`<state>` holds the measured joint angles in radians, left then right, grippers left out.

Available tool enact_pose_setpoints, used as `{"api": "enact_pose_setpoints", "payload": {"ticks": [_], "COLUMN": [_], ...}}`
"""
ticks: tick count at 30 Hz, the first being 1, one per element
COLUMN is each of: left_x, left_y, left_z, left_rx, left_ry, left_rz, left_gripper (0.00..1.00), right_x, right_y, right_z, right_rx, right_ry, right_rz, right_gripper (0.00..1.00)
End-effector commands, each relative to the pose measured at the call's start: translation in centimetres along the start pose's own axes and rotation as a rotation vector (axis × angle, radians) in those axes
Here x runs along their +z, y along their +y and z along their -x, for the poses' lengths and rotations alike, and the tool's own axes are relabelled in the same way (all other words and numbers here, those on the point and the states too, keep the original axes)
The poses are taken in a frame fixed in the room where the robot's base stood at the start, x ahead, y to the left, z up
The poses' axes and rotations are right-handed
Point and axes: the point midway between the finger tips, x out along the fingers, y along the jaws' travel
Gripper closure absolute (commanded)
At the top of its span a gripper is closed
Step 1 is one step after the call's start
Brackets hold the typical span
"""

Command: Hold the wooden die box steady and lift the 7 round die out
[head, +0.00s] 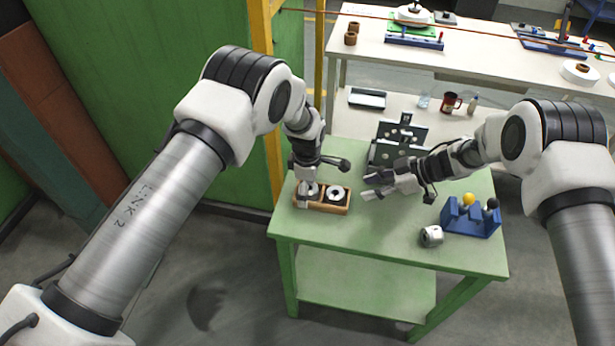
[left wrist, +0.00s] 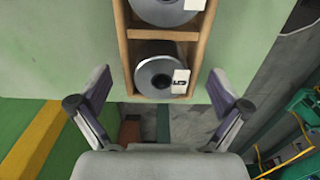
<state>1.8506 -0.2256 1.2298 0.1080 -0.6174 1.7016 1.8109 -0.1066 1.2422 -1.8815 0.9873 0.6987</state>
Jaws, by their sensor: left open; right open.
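The wooden die box (head: 334,209) lies on the green table and holds two round grey dies in separate compartments. The right die (head: 337,193) shows clearly; the left die (head: 311,189) is partly hidden by my left gripper. My right gripper (head: 368,187) is open and empty, right of the box.
A white-and-grey cylindrical part (head: 431,236) and a blue stand (head: 472,221) with yellow and black knobs are at the table's right. A dark stand (head: 384,152) stands behind my right gripper. The table's front middle is clear.

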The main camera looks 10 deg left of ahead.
Motion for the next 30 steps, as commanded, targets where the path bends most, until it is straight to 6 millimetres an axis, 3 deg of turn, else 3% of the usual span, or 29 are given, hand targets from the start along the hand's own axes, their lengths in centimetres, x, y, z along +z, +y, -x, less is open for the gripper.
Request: {"api": "enact_pose_setpoints", "payload": {"ticks": [4,11,16,17,30], "left_x": [-0.03,-0.03,-0.03,-0.03,-0.02], "left_y": [0.00,0.00,-0.01,-0.01,-0.04], "left_z": [-1.26,-1.38,-1.37,-1.38,-1.42], "left_rx": [0.000,0.001,0.001,0.001,0.000], "left_ry": [0.000,0.000,0.000,0.000,0.000], "left_rz": [-0.001,-0.001,-0.002,-0.002,-0.002], "left_gripper": [0.00,0.00,0.60,0.63,0.63], "right_x": [-0.01,-0.01,-0.01,-0.01,0.00], "right_y": [0.00,0.00,0.00,0.00,0.00], "right_z": [0.01,0.01,0.01,0.01,0.00], "right_rx": [0.000,0.000,0.000,0.000,0.000], "right_ry": [0.000,0.000,0.000,0.000,0.000], "right_rz": [0.000,0.000,0.000,0.000,0.000], "right_gripper": [0.58,0.58,0.58,0.58,0.58]}}
